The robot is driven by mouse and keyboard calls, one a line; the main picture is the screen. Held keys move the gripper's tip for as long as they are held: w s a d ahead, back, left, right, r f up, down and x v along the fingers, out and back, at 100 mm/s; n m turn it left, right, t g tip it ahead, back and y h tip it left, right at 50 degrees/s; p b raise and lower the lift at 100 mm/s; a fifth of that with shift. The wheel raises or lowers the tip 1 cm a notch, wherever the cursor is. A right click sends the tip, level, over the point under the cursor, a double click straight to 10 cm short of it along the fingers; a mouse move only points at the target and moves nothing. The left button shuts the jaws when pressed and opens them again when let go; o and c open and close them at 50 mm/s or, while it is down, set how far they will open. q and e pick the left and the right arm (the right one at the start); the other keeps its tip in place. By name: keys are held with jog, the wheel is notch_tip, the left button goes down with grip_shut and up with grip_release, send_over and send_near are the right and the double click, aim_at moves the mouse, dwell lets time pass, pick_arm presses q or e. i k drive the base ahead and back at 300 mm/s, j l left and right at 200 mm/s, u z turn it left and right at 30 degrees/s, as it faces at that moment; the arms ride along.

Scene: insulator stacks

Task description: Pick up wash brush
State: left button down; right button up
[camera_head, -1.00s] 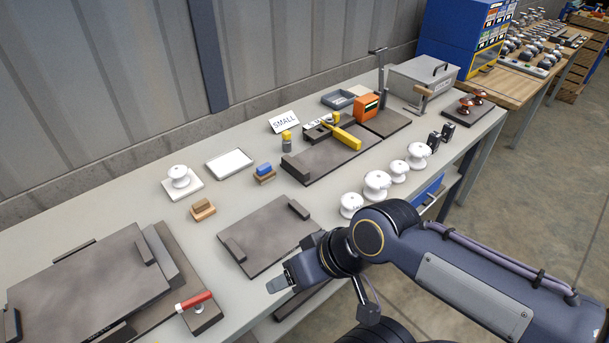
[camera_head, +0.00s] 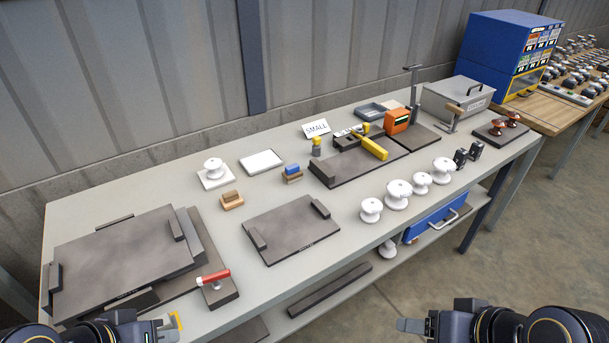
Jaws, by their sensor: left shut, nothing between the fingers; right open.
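Two small brush-like blocks lie on the grey workbench (camera_head: 330,262). One is tan and wooden (camera_head: 232,200), left of centre. The other has a blue top on a brown base (camera_head: 292,174), further back and right. I cannot tell for sure which is the wash brush. Both lie free, with no gripper near. My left gripper (camera_head: 172,326) is at the bottom left, shut and empty, in front of the bench. My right gripper (camera_head: 408,325) is at the bottom, right of centre, open and empty, well clear of the bench.
Dark plates (camera_head: 292,228) lie at front centre and left, with a red-handled tool (camera_head: 214,278). White insulators (camera_head: 398,194) line the right front edge. A white insulator on a pad (camera_head: 214,172) and a white tray (camera_head: 261,161) stand behind. A yellow-handled tool (camera_head: 371,148) is at centre right.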

aim_at(292, 173)
jog(key=i+l, duration=0.2)
jog(key=l, duration=0.2)
jog(key=i+l, duration=0.45)
jog(key=l, duration=0.3)
jog(key=i+l, duration=0.25)
jog(key=l+z, duration=0.05)
jog(key=l, duration=0.05)
